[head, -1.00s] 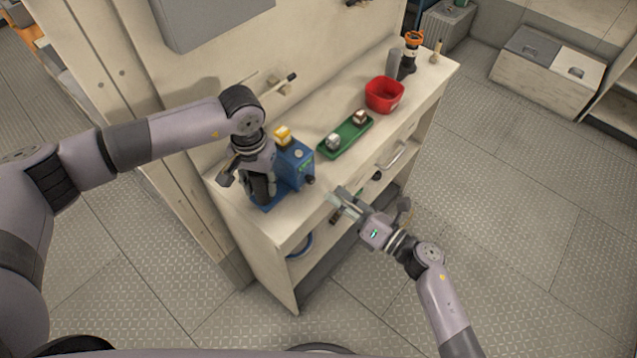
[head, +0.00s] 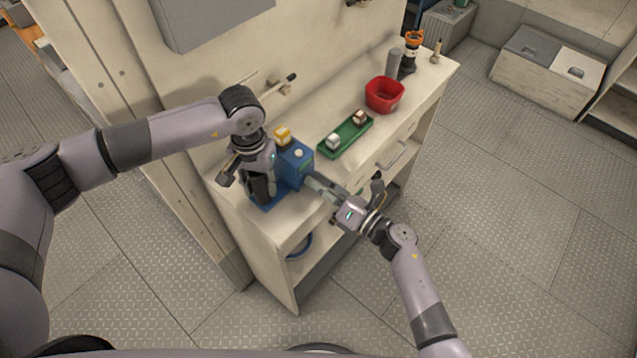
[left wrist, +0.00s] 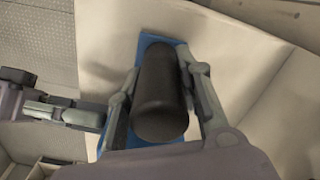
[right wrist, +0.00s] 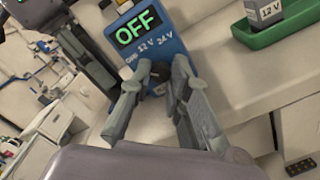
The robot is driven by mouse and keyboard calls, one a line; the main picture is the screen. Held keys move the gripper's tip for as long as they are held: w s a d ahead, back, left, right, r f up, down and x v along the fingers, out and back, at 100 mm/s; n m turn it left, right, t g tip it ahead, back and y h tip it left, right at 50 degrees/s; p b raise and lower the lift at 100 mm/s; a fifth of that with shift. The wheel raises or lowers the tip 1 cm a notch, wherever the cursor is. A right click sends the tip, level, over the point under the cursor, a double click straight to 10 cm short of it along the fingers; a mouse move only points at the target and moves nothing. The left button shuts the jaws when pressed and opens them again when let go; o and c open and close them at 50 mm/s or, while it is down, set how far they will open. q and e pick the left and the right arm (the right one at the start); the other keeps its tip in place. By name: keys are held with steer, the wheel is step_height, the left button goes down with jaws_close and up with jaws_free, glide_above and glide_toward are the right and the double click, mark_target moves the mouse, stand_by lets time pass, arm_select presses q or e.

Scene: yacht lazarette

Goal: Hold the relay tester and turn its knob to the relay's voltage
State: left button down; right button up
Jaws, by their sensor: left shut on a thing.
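The relay tester (head: 297,163) is a blue box on the bench with a yellow-topped relay (head: 283,135) on it; I cannot read that relay's label. My left gripper (head: 262,188) is shut on the tester's black handle (left wrist: 160,95), which stands between its fingers in the left wrist view. In the right wrist view the tester's display (right wrist: 138,25) reads OFF in green, with 12 V and 24 V marks below. My right gripper (right wrist: 158,82) is open, its fingers on either side of the dark knob (right wrist: 160,74), which they partly hide. I cannot tell whether they touch it.
A red bin (head: 384,95), a grey cylinder and an orange-topped black item (head: 411,50) stand farther along the bench. A wall panel rises behind.

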jaws_close()
steer(key=shift+m, duration=0.4)
steer(key=m, duration=0.3)
steer(key=shift+d+m, duration=0.1)
steer(key=shift+m, duration=0.2)
steer(key=m, duration=0.4)
steer(key=shift+f, duration=0.1)
steer(key=shift+m, duration=0.4)
steer(key=shift+o, duration=2)
jaws_free()
steer(key=v, duration=1.2)
